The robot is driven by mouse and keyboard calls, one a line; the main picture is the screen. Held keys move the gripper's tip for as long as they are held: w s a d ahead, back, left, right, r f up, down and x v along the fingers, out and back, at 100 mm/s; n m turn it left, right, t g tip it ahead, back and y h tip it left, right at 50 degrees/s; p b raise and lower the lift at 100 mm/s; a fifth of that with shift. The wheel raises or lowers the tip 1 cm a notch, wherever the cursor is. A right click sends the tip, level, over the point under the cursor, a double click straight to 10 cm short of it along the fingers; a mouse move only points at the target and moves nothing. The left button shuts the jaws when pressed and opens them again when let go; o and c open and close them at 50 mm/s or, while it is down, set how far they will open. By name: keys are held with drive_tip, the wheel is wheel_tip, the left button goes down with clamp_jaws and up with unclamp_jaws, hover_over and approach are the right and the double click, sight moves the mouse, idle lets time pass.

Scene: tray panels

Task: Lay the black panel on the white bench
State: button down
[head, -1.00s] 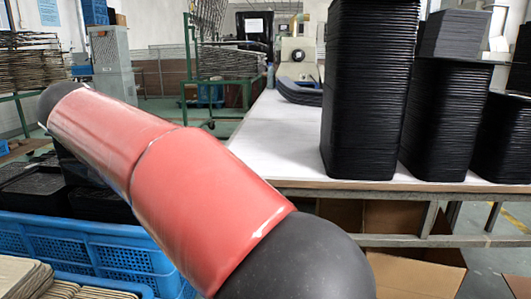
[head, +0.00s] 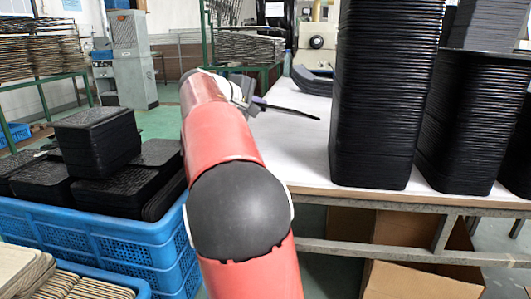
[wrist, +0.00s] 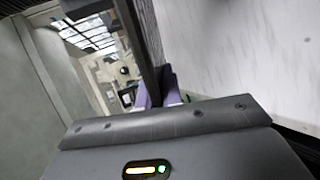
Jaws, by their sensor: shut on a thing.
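My gripper (head: 256,103) is shut on a black panel (head: 292,110), which shows nearly edge-on as a thin dark strip in the head view. The panel reaches right from the gripper, across the view of the white bench (head: 290,150) near its left edge. It appears raised, but I cannot tell the gap. In the wrist view the panel (wrist: 143,45) is a dark strip between the purple fingers of my gripper (wrist: 158,90). The pale bench top (wrist: 240,45) fills the right of that view. My red arm hides part of the bench's left edge.
Tall black tray stacks (head: 375,100) stand on the bench's right part. A blue crate (head: 110,245) with black trays (head: 98,145) stands left of my arm. Dark curved pieces (head: 312,80) lie at the bench's far end. The bench top between them looks clear.

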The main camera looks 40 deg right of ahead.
wheel_tip(320, 180, down, 10)
drive_tip(key=b, duration=0.8)
drive_tip(key=shift+r, duration=0.1)
drive_tip(key=c, duration=1.7)
unclamp_jaws()
drive_tip(key=shift+a, duration=0.1)
drive_tip(key=shift+v, duration=3.95)
